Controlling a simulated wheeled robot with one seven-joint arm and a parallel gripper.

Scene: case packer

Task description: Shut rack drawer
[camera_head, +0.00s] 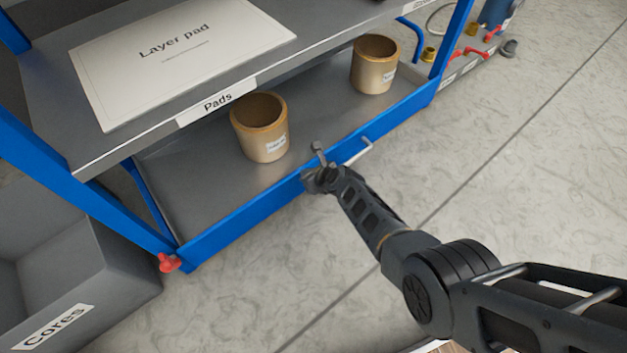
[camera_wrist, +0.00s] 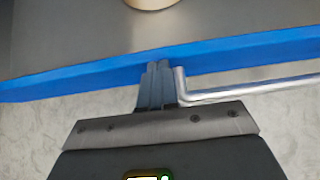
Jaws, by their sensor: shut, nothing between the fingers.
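The rack drawer is a low grey tray with a blue front edge (camera_head: 235,226) under the shelf, and it holds two tan cores, one near the middle (camera_head: 262,132) and one at the far right (camera_head: 374,68). A silver bar handle (camera_head: 359,152) sticks out from the blue front. My gripper (camera_head: 318,165) is at the drawer front, beside the handle. In the wrist view the blue front (camera_wrist: 60,84) crosses the picture, and my shut, empty fingers (camera_wrist: 157,70) reach it just left of the handle's bend (camera_wrist: 185,92). I cannot tell whether they touch it.
The upper shelf has a "Pads" label (camera_head: 216,102) and a layer pad (camera_head: 180,55). A grey bin marked "Cores" (camera_head: 75,280) stands at lower left, near a red knob (camera_head: 169,262) on the rack. Hoses and red valves (camera_head: 475,52) are at upper right. Open floor (camera_head: 520,170) lies right.

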